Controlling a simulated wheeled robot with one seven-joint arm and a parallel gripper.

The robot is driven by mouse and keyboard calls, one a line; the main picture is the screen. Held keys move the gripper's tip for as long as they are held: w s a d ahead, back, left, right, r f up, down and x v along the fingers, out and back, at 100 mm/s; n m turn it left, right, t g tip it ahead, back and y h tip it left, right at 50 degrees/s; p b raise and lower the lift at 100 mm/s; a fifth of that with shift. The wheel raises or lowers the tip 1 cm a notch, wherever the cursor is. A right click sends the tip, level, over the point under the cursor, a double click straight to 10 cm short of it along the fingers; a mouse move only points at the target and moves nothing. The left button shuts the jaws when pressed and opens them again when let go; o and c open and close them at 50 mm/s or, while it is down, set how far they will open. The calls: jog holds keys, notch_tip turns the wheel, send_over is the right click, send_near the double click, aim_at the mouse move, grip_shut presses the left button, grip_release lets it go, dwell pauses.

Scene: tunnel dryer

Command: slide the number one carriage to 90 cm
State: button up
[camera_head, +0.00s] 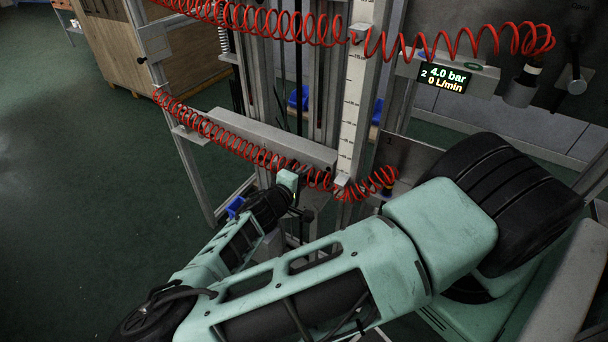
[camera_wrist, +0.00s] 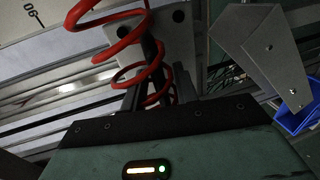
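The number one carriage (camera_head: 410,152) is a grey plate marked 1, right of the upright scale and partly hidden by my arm. A pale scale strip (camera_head: 352,105) runs up the mast; its small figures are hard to read in the head view. In the wrist view, a scale mark (camera_wrist: 36,14) shows tilted and inverted, apparently 90. My gripper (camera_head: 301,205) is low, left of the scale's lower end, near a small dark part.
Red coiled hoses (camera_head: 250,150) stretch across the frame; a coil (camera_wrist: 150,60) hangs close before the wrist camera. A second station's display (camera_head: 444,77) reads 4.0 bar, 0 L/min. A blue bin (camera_wrist: 298,118) is at the wrist view's right. Floor at left is clear.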

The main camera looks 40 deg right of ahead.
grip_shut()
notch_tip(320, 180, up, 11)
jog(key=p, duration=0.5)
jog(key=shift+f, duration=0.35)
jog(key=shift+c, duration=0.4)
grip_release()
jog(key=shift+o, duration=0.4)
jog(key=shift+f, duration=0.1)
jog(key=shift+a, duration=0.15)
